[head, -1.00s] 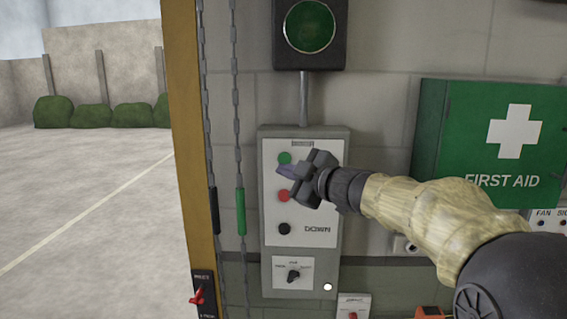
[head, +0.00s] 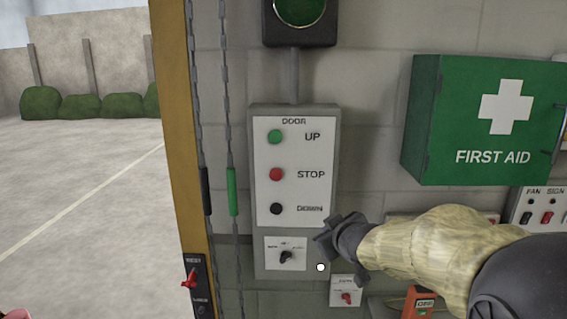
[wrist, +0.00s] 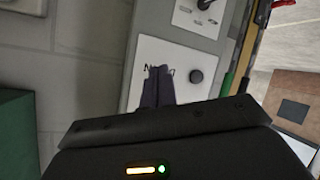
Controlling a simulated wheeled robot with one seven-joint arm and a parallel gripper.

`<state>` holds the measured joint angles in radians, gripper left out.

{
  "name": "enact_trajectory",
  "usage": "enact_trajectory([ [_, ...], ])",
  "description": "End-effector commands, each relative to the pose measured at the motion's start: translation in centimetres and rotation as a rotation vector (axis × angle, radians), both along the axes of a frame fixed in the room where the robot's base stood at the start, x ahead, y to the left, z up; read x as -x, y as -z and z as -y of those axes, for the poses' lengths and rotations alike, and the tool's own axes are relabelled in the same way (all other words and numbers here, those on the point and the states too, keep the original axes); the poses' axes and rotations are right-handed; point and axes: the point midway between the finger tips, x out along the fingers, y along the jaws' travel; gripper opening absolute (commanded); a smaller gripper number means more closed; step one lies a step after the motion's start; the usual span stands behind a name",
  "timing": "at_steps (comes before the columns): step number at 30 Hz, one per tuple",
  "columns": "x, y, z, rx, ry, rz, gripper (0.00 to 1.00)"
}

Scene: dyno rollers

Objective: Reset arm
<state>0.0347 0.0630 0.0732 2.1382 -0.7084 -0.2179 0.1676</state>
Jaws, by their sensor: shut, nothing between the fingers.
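My gripper (head: 328,240) is shut and empty. In the head view it is at the lower right edge of the door control panel (head: 330,190), and I cannot tell the gap to it. The panel has a green UP button (head: 275,136), a red STOP button (head: 276,174), a black DOWN button (head: 277,209) and a rotary switch (head: 286,256) below. In the wrist view the shut fingers (wrist: 158,88) cover part of the label beside a black button (wrist: 196,76).
A green first aid box (head: 490,130) juts from the wall at right. Chains (head: 232,120) hang left of the panel. A small box with a red switch (head: 346,297) is below my gripper. A fan and sign switch panel (head: 540,210) is at far right. Open yard lies left.

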Motion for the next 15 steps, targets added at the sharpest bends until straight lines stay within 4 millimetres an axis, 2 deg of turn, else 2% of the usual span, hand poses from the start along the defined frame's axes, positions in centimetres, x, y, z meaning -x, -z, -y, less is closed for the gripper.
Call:
enact_trajectory([
  [1,1.5,3.0,1.1,-0.016,0.064,-0.08,0.0],
  [3,3.7,6.4,2.4,-0.038,0.149,-0.192,0.0],
  [5,5.9,9.2,3.4,-0.057,0.217,-0.288,0.0],
  [9,12.0,15.2,4.9,-0.106,0.363,-0.522,0.0],
  [12,16.6,18.7,5.2,-0.145,0.451,-0.686,0.0],
  [15,20.5,20.9,5.1,-0.18,0.513,-0.815,0.0],
])
